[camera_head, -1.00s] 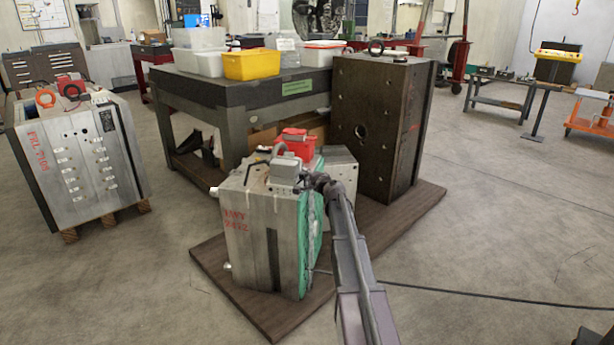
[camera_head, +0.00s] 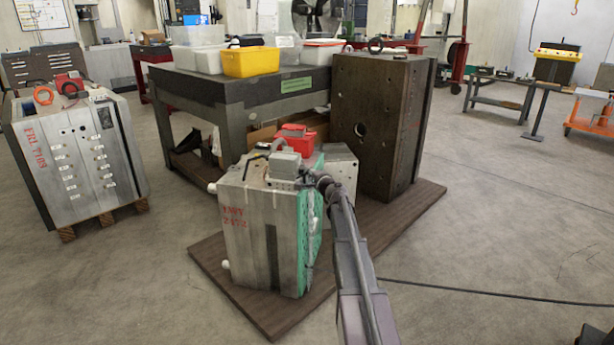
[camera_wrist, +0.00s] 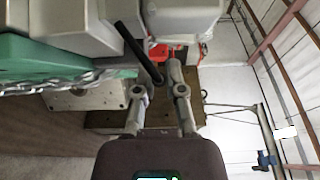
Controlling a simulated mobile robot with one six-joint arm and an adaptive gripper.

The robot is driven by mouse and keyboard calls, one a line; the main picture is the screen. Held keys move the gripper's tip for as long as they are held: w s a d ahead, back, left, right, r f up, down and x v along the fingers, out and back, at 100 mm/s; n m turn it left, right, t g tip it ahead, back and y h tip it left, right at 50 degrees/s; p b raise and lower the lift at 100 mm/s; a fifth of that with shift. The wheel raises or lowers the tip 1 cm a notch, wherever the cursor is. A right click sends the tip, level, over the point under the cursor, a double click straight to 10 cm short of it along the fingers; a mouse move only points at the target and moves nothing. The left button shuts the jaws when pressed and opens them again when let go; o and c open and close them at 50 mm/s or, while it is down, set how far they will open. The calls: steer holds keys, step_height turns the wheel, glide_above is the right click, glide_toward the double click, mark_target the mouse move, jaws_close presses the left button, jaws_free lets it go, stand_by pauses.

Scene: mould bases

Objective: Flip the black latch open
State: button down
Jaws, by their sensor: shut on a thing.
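The black latch (camera_wrist: 138,52) shows in the wrist view as a dark bar slanting down from the grey metal block. Its lower end lies between the two fingers of my gripper (camera_wrist: 157,80), which is shut on it. In the head view my gripper (camera_head: 316,180) is at the top right edge of the grey mould base (camera_head: 248,235) with green on its side. The mould's green side (camera_wrist: 50,62) shows at the left of the wrist view.
The mould stands on a dark board (camera_head: 280,318). A red box (camera_head: 296,139) is just behind its top. A tall brown mould block (camera_head: 372,125) stands behind right, and a workbench (camera_head: 230,93) with bins behind. Floor to the right is open, crossed by a cable.

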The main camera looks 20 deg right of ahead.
steer(key=f+m+t+b, duration=0.1)
steer(key=m+b, duration=0.1)
steer(key=b, duration=0.1)
steer(key=m+t+h+b, duration=0.1)
steer(key=m+t+b, duration=0.1)
steer(key=b, duration=0.1)
steer(key=f+m+t+b, duration=0.1)
steer(key=b, duration=0.2)
steer(key=shift+s+d+f+m+h, duration=0.2)
steer(key=shift+d+f+m+h, duration=0.1)
steer(key=shift+f+m, duration=0.1)
steer(key=shift+r+t, duration=0.1)
steer(key=shift+t, duration=0.3)
steer(key=c, duration=0.7)
jaws_free()
steer(key=shift+r+p, duration=0.2)
steer(key=shift+p, duration=0.1)
